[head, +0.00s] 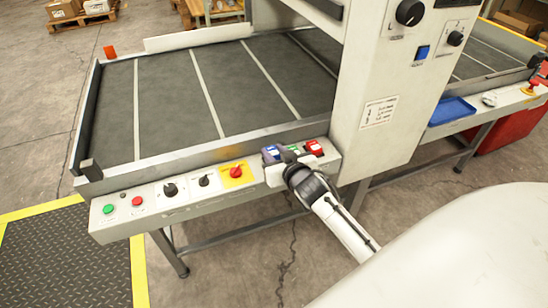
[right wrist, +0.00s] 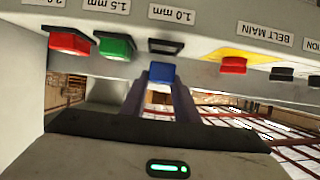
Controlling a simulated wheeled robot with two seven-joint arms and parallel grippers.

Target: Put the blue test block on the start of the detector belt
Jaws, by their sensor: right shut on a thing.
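The blue test block (right wrist: 161,73) is between the fingertips of my right gripper (right wrist: 162,84), which is shut on it. In the right wrist view it shows just clear of a dark empty slot (right wrist: 166,46) labelled 1.0 mm. In the head view the blue block (head: 271,153) is at the holder on the machine's front panel, partly hidden by my right gripper (head: 279,159). The detector belt (head: 215,85) is dark with pale cross lines and runs behind the panel into the detector housing (head: 385,110). My left gripper is not in view.
A green block (right wrist: 116,46) and a red block (right wrist: 69,43) sit beside the empty slot. A metal side rail (head: 215,140) lies between panel and belt. Knobs and buttons, including a red knob on yellow (head: 236,172), line the panel. The visible belt is clear.

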